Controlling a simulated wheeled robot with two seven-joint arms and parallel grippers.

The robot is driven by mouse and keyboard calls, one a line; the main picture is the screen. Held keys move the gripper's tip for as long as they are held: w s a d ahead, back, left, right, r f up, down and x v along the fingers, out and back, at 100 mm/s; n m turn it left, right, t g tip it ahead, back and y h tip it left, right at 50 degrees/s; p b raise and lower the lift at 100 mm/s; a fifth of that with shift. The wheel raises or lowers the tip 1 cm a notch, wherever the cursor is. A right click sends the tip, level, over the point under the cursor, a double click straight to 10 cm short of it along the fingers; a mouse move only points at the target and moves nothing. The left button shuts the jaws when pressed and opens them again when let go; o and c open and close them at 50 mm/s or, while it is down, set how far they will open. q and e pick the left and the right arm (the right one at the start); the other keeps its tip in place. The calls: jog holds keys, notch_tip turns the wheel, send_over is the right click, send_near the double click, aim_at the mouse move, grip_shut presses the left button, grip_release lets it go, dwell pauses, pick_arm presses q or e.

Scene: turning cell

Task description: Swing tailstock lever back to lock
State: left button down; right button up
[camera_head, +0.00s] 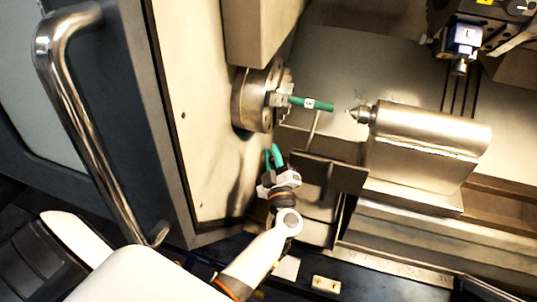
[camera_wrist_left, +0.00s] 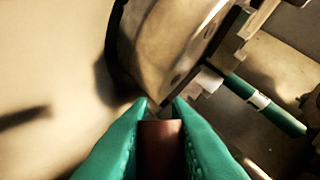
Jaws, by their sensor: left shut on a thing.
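The tailstock (camera_head: 430,130) lies to the right in the head view, with its pointed centre (camera_head: 360,114) facing the chuck. I cannot clearly make out its lever; a thin pale rod (camera_head: 314,126) stands left of the tailstock, above a dark block. My left gripper (camera_head: 273,156) has green fingers and is below the chuck, left of the dark block. In the left wrist view its fingers (camera_wrist_left: 160,125) are closed around a dark reddish-brown piece (camera_wrist_left: 160,150). Whether this piece is part of the lever cannot be told. My right gripper is not in view.
The chuck (camera_head: 255,98) holds a green bar (camera_head: 312,104), apart from the tailstock centre; the bar also shows in the wrist view (camera_wrist_left: 270,110). The dark block (camera_head: 330,172) is right of my gripper. A tool head (camera_head: 465,40) hangs at upper right. A door handle (camera_head: 85,130) is left.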

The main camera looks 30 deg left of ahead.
pick_arm(q)
jog(key=shift+w+d+r+m+t+p, duration=0.15)
jog(key=shift+d+r+m+t+p, duration=0.35)
jog(key=shift+m, duration=0.7)
jog(key=shift+d, duration=0.15)
jog(key=c, duration=1.4)
grip_release()
jog(key=shift+o, duration=0.3)
jog(key=shift+r, duration=0.1)
